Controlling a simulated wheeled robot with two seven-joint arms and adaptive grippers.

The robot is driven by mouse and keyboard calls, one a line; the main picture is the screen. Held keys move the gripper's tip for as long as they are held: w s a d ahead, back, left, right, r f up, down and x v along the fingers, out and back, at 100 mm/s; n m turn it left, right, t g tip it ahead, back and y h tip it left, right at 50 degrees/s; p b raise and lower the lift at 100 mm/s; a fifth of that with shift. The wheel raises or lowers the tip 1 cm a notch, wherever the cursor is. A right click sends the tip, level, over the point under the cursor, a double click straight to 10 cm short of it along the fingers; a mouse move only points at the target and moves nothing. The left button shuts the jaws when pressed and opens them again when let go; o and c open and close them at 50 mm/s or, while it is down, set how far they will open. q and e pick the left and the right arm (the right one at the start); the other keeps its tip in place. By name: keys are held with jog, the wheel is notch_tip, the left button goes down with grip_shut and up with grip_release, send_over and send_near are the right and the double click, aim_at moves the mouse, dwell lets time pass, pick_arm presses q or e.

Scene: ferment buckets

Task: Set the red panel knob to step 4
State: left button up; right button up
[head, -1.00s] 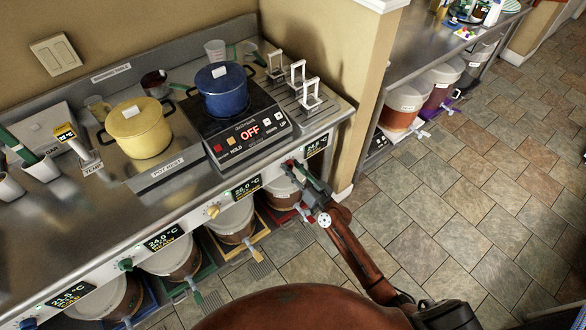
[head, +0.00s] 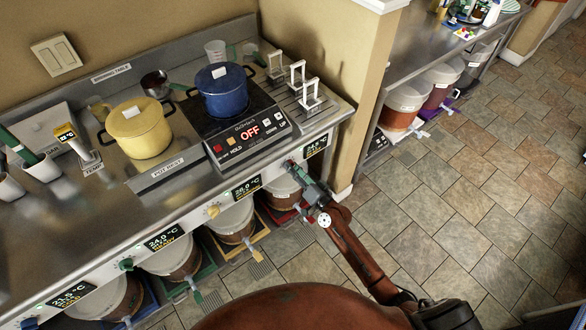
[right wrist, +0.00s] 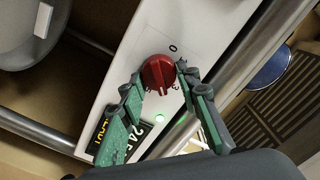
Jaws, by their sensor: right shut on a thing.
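The red panel knob (right wrist: 158,72) shows in the right wrist view, on the pale front panel, with a 0 mark above it and small, partly hidden marks below. Which step it points at is not clear. My right gripper (right wrist: 160,76) has its green fingers on either side of the knob and is shut on it. In the head view my right gripper (head: 297,174) is at the right end of the panel, below a temperature display (head: 316,146), and hides most of the knob. My left gripper is not in view.
A yellow knob (head: 212,211) and a green knob (head: 125,265) sit further left on the same panel. Buckets (head: 232,218) stand beneath it. A yellow pot (head: 139,132) and a blue pot (head: 223,92) stand on the counter above. The tiled floor (head: 470,200) at right is open.

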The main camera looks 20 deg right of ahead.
jog(key=shift+m, duration=0.9)
jog(key=o, duration=1.1)
jog(key=shift+o, duration=0.2)
jog(key=v, duration=1.2)
